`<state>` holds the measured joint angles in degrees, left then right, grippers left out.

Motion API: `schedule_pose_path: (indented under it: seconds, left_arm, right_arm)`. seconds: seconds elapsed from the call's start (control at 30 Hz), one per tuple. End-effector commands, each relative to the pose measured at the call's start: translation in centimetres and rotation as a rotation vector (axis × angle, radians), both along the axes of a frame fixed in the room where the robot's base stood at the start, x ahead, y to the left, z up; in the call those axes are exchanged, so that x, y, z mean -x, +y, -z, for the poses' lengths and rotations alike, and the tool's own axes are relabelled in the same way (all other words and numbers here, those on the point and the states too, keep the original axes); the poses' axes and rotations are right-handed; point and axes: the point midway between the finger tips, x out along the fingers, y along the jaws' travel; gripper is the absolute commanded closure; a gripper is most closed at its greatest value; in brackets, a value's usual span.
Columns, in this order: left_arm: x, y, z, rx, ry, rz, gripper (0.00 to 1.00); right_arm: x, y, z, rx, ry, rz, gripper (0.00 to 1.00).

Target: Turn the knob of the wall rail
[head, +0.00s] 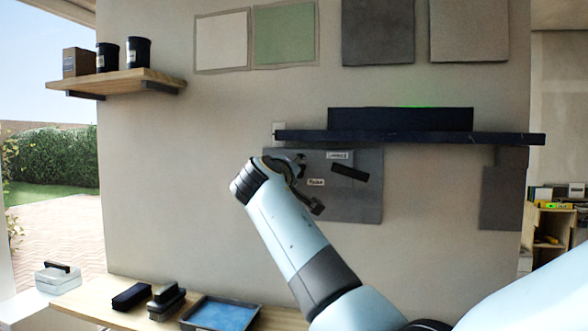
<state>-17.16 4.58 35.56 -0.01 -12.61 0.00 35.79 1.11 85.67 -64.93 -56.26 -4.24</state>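The dark wall rail (500,138) runs across the wall at the upper right. A grey panel (355,205) is on the wall below it, with two small white labels (338,155) and a tilted black bar (350,172). I cannot tell whether this bar is the knob or a handle. My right gripper (310,183), on the arm from the lower right, is in front of the panel's left part, left of the bar. Its fingers are spread apart with nothing seen between them. It hides part of the panel. My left gripper is out of view.
A long dark box (400,119) with a green glow is at the rail. A bench (95,297) at the lower left bears dark blocks (166,302) and a blue-filled tray (254,305). A shelf (130,80) with two black tubs is at the upper left.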

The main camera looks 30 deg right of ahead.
Motion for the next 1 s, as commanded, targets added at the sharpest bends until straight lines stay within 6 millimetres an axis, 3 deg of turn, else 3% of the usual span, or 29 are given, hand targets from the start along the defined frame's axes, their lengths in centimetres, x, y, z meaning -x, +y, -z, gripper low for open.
schedule_pose_path:
  seconds: [0.5, 0.53, 0.7, 1.0]
  left_arm:
    - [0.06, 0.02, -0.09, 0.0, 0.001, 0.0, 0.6]
    - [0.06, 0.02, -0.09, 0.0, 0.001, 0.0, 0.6]
    - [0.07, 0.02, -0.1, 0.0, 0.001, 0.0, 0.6]
    - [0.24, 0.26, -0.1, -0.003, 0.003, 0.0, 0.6]
  right_arm:
    - [-0.01, 0.06, 0.2, 0.011, 0.018, -0.001, 0.91]
    - [-0.02, 0.07, 0.2, 0.011, 0.018, -0.001, 0.56]
    - [-0.01, 0.05, 0.14, 0.011, 0.017, -0.001, 0.35]
    - [0.18, 0.31, 0.1, 0.011, 0.016, -0.001, 0.35]
